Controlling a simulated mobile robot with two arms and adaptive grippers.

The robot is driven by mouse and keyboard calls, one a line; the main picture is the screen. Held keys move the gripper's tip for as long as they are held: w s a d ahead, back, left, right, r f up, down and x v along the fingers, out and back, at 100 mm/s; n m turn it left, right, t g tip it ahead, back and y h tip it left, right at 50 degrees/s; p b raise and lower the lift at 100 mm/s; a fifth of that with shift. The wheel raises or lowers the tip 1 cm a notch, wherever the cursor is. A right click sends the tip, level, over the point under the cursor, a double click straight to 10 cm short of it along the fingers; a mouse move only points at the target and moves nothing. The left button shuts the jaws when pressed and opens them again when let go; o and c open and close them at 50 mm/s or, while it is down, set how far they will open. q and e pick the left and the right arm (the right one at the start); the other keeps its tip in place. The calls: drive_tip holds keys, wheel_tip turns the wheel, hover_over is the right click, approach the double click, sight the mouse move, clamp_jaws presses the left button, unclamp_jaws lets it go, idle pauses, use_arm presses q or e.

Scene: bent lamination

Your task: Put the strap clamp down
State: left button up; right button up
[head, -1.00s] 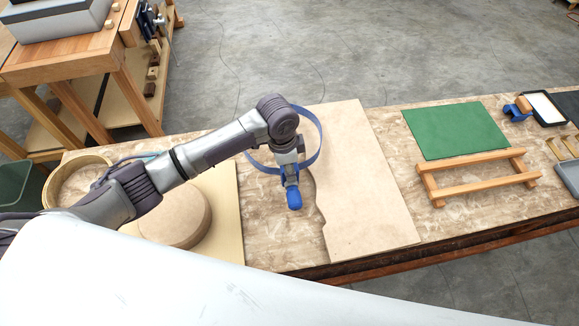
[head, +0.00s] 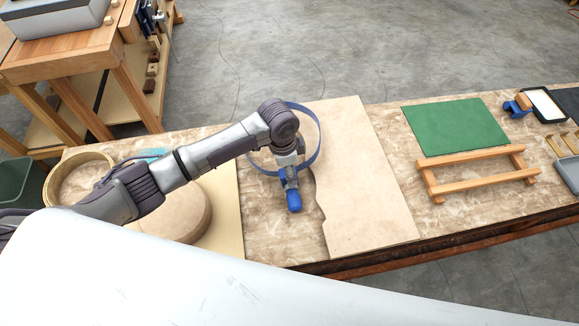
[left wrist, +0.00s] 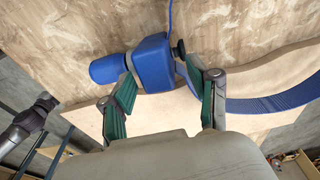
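The blue strap clamp (head: 294,201) is at my left gripper (head: 289,172) in the head view, over the bench near the board's left edge. Its strap loops behind the gripper. In the left wrist view, the clamp's blue body (left wrist: 153,62) sits between the two green-padded fingers, which appear to press on both its sides. The rounded handle (left wrist: 107,69) sticks out left and the strap (left wrist: 270,104) curves away right. Whether the clamp touches the surface below cannot be told. My right gripper is not in view.
A pale wavy-edged board (head: 365,190) lies right of the clamp. A round form (head: 180,218) on a tan panel (head: 226,200) stands left, partly behind my arm. A green mat (head: 455,128) and wooden rack (head: 480,168) lie farther right. Bare bench (head: 275,230) shows between panel and board.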

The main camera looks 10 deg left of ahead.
use_arm(q)
drive_tip(key=shift+r, duration=0.3)
wheel_tip(320, 180, up, 12)
drive_tip(key=a+b, duration=0.1)
drive_tip(key=shift+s+a+r+b, duration=0.15)
drive_tip(key=shift+s+a+b, duration=0.05)
drive_tip(key=shift+s+b, duration=0.1)
